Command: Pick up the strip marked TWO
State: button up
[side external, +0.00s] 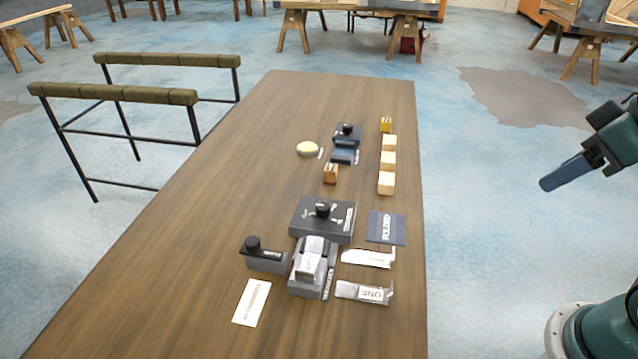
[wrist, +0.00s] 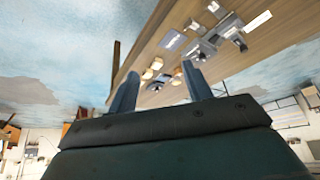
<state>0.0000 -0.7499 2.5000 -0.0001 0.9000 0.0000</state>
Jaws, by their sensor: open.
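Two pale silvery strips lie on the wooden table near its right edge. The nearer strip (side external: 363,292) reads ONE. The farther strip (side external: 368,258) lies just behind it, and its marking is not legible from here. My gripper (side external: 546,184) hangs in the air off the table's right side, well apart from both strips. In the wrist view my gripper (wrist: 160,88) shows two spread fingers with nothing held between them. The strips are too small to tell apart in the wrist view.
Left of the strips stand a grey device (side external: 312,268) and a black-knobbed block (side external: 266,260). A dark blue square (side external: 386,227) and a black box (side external: 322,219) lie behind. Wooden blocks (side external: 388,160) line the right edge. A white card (side external: 251,302) lies front left. The table's left side is clear.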

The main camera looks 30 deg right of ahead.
jog(key=shift+c, duration=0.2)
jog(key=c, duration=0.4)
jog(key=w+a+f+n+g+y, duration=0.1)
jog(key=w+a+n, duration=0.2)
jog(key=w+a, duration=0.25)
jog(key=w+a+f+n+y, duration=0.1)
jog(key=w+a+f+n, duration=0.1)
jog(key=w+a, duration=0.4)
jog(key=w+a+f+n, duration=0.2)
jog(key=w+a+f, duration=0.1)
jog(key=a, duration=0.3)
jog(key=w+a+f+n+g+y, duration=0.1)
jog(key=w+a+f+n, duration=0.1)
jog(key=w+a+f, duration=0.2)
notch_tip(320, 180, down, 2)
jog(key=shift+a, duration=1.25)
jog(key=shift+w+f, duration=0.1)
jog(key=shift+w, duration=0.05)
jog(key=shift+x, duration=4.15)
